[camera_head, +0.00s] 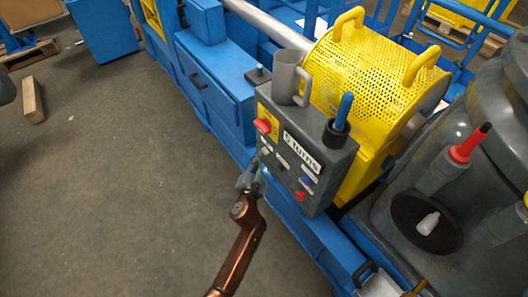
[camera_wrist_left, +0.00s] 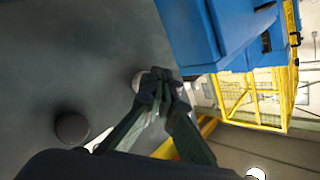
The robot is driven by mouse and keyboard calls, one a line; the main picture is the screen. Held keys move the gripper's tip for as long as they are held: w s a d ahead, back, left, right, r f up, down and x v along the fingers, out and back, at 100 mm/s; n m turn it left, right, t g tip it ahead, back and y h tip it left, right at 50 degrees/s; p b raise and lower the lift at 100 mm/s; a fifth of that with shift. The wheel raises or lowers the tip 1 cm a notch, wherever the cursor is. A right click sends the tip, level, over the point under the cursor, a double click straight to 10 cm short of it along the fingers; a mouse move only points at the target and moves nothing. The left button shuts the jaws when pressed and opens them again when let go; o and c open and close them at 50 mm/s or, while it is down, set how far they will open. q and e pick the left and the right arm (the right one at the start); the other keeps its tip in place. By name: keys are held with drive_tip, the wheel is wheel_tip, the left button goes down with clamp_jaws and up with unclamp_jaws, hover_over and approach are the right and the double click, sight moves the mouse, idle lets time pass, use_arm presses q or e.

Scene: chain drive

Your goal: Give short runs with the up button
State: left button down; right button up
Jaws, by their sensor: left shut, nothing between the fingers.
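The dark grey control box (camera_head: 308,150) is mounted at an angle on the blue machine. Its face has a label that seems to read "5 turns", a red knob (camera_head: 263,126), a blue button (camera_head: 306,180), a red button (camera_head: 299,196) and small pale ones. The markings are too small to tell which is the up button. My left gripper (camera_head: 252,176) is shut and empty at the box's lower left edge; I cannot tell if it touches. In the left wrist view its fingertips (camera_wrist_left: 164,78) meet, and the box face cannot be made out. My right gripper is not in view.
A grey mug (camera_head: 287,78) and a blue-handled lever (camera_head: 342,112) stand up from the box top. A yellow perforated guard (camera_head: 365,75) is behind it. A dark grey body with a red-collared fitting (camera_head: 467,146) fills the right.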

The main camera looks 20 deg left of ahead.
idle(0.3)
use_arm(q)
drive_tip(key=shift+w+d, duration=0.35)
drive_tip(key=shift+w, duration=0.05)
idle(1.8)
idle(1.7)
drive_tip(key=shift+s+a, duration=0.6)
drive_tip(key=shift+s, duration=0.15)
drive_tip(key=s+a+p, duration=0.1)
drive_tip(key=s, duration=0.1)
drive_tip(key=s+a+p, duration=0.1)
drive_tip(key=s+a, duration=0.1)
drive_tip(key=shift+a, duration=0.1)
idle(0.6)
